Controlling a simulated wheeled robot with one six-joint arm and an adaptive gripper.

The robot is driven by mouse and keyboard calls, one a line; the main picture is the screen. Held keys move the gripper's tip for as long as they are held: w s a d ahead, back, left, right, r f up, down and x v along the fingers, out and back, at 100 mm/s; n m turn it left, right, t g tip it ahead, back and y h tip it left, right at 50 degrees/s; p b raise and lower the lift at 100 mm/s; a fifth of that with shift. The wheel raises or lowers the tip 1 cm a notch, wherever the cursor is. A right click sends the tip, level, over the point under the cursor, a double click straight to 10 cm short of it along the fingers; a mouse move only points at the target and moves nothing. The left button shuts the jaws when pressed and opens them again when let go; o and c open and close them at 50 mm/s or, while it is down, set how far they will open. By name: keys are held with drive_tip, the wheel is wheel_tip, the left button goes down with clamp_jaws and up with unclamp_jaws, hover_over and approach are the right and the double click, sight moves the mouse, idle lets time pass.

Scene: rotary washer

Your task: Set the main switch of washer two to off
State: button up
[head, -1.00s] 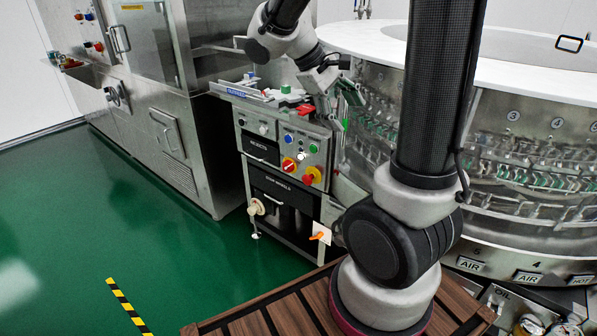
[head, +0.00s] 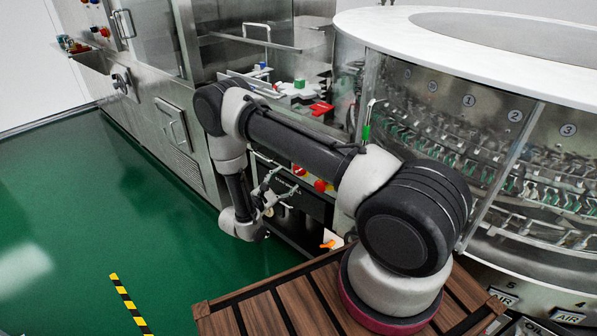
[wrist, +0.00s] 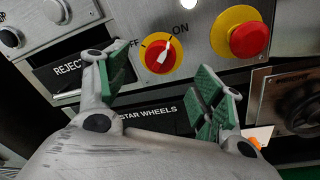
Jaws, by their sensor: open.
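In the wrist view the main switch (wrist: 161,57) is a red rotary knob on a yellow round plate, with a white pointer. OFF is printed to its left and ON to its upper right; the pointer tilts up and right toward ON. My gripper (wrist: 163,90) is open and empty, its green-padded fingers below and to either side of the switch, apart from it. In the head view my gripper (head: 270,195) is low in front of the control cabinet, and my arm hides much of the panel; the red switch (head: 298,170) shows just past it.
A red emergency button (wrist: 248,38) on a yellow plate sits right of the switch. REJECTS and STAR WHEELS labels (wrist: 150,113) mark nearby panels. An orange-handled lever (head: 328,244) is low on the cabinet. The big round washer (head: 450,130) stands right; green floor (head: 110,215) is open left.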

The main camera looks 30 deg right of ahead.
drive_tip(key=x, duration=0.7)
drive_tip(key=shift+w+d+f, duration=0.2)
drive_tip(key=shift+d+f, duration=0.05)
drive_tip(key=shift+f, duration=0.05)
drive_tip(key=shift+c, duration=0.3)
drive_tip(key=c, duration=0.9)
